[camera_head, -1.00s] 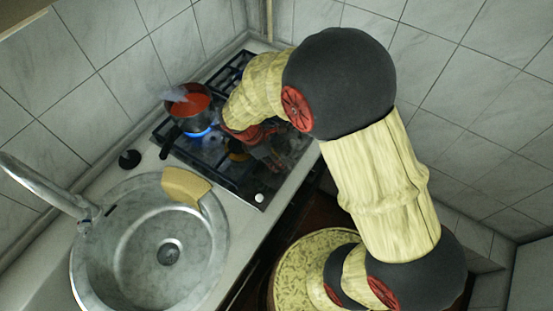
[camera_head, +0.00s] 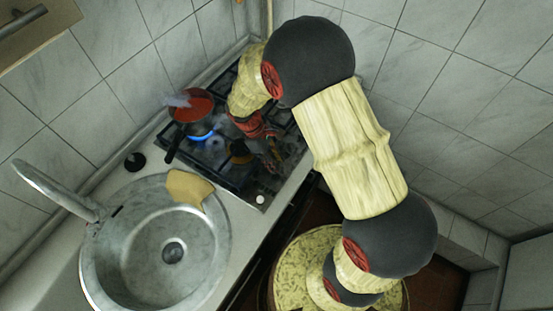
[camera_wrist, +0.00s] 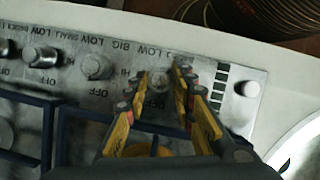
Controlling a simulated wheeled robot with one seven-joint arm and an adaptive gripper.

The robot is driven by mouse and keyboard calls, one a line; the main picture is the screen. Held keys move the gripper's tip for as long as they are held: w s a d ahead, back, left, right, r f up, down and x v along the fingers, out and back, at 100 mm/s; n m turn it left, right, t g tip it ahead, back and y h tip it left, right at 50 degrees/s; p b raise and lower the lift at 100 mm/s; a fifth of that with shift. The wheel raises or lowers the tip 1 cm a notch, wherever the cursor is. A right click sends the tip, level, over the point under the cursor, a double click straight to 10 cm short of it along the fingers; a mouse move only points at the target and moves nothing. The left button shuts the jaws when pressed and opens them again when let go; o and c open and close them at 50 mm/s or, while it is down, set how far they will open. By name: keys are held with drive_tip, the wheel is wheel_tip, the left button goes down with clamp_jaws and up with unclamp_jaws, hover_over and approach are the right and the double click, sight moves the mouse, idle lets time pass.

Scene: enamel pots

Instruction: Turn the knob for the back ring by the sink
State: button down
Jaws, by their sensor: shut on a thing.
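The hob's control panel (camera_wrist: 70,75) shows a row of knobs in the wrist view, with printed LOW, BIG and SMALL marks. My gripper (camera_wrist: 160,85) is shut on the knob nearest the sink (camera_wrist: 157,90), its yellow and dark fingers on either side. The fingers partly hide that knob and its marks. Two other knobs (camera_wrist: 97,66) and (camera_wrist: 43,53) stand free to the left. In the head view my gripper (camera_head: 270,155) is low at the hob's front right edge.
A pale button (camera_wrist: 248,89) sits right of the held knob.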

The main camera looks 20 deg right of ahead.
drive_tip(key=m+y+p, duration=0.1)
drive_tip(key=m, duration=0.1)
drive_tip(key=m+g+p, duration=0.1)
drive_tip(key=m, duration=0.2)
drive_tip(key=shift+w+d+r+m+y+p, duration=0.1)
drive_tip(key=shift+d+m+y+p, duration=0.1)
drive_tip(key=shift+m+y+p, duration=0.15)
drive_tip(key=m+y+p, duration=0.1)
drive_tip(key=m, duration=0.1)
drive_tip(key=m+y+p, duration=0.1)
drive_tip(key=m, duration=0.2)
drive_tip(key=shift+d+m+y, duration=0.1)
drive_tip(key=shift+m+y, duration=0.15)
drive_tip(key=shift+m, duration=0.1)
drive_tip(key=c, duration=1.5)
unclamp_jaws()
drive_tip(key=shift+c, duration=0.2)
drive_tip(key=shift+o, duration=0.2)
drive_tip(key=v, duration=1.1)
drive_tip(key=shift+w+r, duration=0.3)
drive_tip(key=shift+w, duration=0.1)
